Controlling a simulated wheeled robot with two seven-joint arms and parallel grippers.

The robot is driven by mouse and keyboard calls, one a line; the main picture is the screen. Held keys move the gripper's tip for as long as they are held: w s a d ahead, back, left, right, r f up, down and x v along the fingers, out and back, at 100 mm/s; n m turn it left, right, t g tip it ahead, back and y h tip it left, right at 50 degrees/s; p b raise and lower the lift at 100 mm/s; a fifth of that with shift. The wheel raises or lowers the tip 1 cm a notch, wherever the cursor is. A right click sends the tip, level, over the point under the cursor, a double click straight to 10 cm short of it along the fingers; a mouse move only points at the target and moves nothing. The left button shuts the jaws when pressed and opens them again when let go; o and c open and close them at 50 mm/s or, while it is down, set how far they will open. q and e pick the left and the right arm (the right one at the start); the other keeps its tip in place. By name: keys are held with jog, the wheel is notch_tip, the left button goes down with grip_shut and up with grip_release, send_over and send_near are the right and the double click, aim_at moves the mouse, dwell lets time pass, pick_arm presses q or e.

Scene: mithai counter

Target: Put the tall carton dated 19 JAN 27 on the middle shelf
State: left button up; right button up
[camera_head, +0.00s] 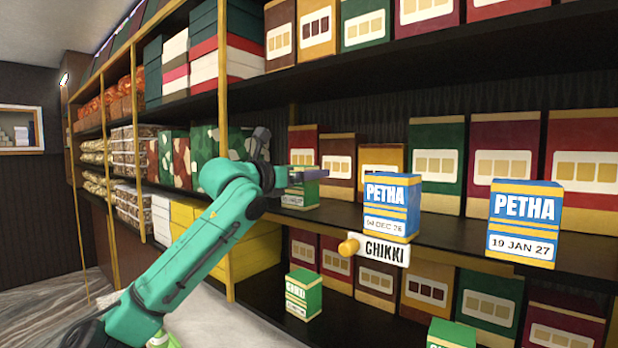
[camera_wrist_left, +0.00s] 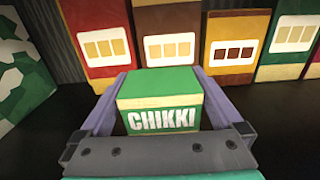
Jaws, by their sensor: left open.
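A blue PETHA carton (camera_head: 525,222) dated 19 JAN 27 stands upright at the front of the middle shelf (camera_head: 455,238), on the right. A second blue PETHA carton (camera_head: 390,207), dated in DEC 26, stands left of it on the same shelf. My left gripper (camera_head: 303,173) is away to the left, at a small green carton (camera_head: 301,197) on the middle shelf. In the left wrist view the open fingers (camera_wrist_left: 160,74) lie either side of this green CHIKKI carton (camera_wrist_left: 160,103); contact is not clear. My right gripper is not in view.
Tall coloured boxes (camera_head: 437,165) line the back of the middle shelf. A CHIKKI sign (camera_head: 382,248) with an orange knob hangs at the shelf edge. Green cartons (camera_head: 303,294) stand on the lower shelf. Bare shelf shows between the two PETHA cartons.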

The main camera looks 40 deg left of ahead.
pick_arm(q)
jog(key=s+b, duration=0.4)
jog(key=s, duration=0.6)
jog(key=shift+s+d, duration=0.15)
jog(key=shift+s, duration=0.15)
jog(key=shift+w, duration=0.1)
